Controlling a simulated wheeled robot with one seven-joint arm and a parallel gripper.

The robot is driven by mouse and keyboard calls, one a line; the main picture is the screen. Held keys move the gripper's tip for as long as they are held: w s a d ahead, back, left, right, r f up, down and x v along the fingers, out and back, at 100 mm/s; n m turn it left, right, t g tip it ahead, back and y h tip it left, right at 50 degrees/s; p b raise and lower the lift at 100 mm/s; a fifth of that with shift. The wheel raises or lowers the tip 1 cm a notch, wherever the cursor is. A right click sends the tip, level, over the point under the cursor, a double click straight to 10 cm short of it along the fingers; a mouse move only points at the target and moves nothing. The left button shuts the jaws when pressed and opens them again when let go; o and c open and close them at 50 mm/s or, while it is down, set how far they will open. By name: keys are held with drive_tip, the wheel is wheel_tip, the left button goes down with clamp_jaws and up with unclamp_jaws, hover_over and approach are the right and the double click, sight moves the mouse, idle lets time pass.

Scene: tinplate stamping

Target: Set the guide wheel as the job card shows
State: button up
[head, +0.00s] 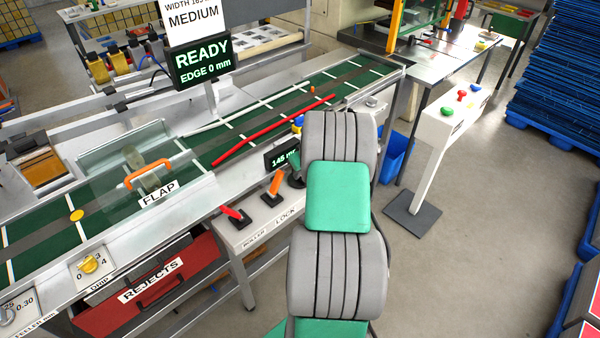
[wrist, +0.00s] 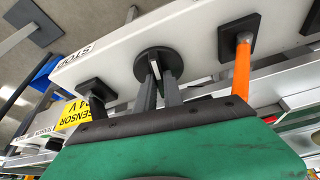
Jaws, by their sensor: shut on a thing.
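The guide wheel (wrist: 143,58) shows in the wrist view as a small black round disc on a white panel. My gripper (wrist: 157,84) has its two grey fingers at the wheel, shut on its central grip. In the head view my arm hides the wheel and the gripper. A display (head: 281,157) beside my arm reads 145, its right end covered. The job card (head: 193,14) above the line reads WIDTH, a figure that looks like 165 but is cut off at the top edge, and MEDIUM. A red guide rail (head: 275,130) lies along the green belt.
Red (head: 232,213) and orange (head: 273,187) levers stand on the panel left of my arm, close to the wheel. A status screen (head: 203,62) reads READY, EDGE 0 mm. A pedestal with coloured buttons (head: 447,118) stands right.

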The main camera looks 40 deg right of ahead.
drive_tip(key=shift+m+b, duration=0.3)
clamp_jaws()
drive_tip(key=shift+a+f+m+h+b, duration=0.15)
drive_tip(key=shift+m+h+b, duration=0.45)
drive_tip(key=shift+m+b, duration=0.5)
drive_tip(key=m+h+b, duration=0.1)
drive_tip(key=m, duration=0.2)
drive_tip(key=m+g+b, duration=0.1)
drive_tip(key=m+b, duration=0.1)
drive_tip(key=shift+w+a+m+h, duration=0.1)
drive_tip(key=shift+w+m+h, duration=0.1)
drive_tip(key=shift+m+h, duration=0.2)
drive_tip(key=m+g+b, duration=0.1)
drive_tip(key=m, duration=0.2)
drive_tip(key=shift+g+h+b, duration=0.3)
drive_tip(key=shift+w+m+g+b, duration=0.1)
drive_tip(key=shift+m+g+b, duration=0.55)
drive_tip(key=shift+m, duration=1.45)
drive_tip(key=shift+r, duration=0.2)
drive_tip(key=o, duration=0.7)
unclamp_jaws()
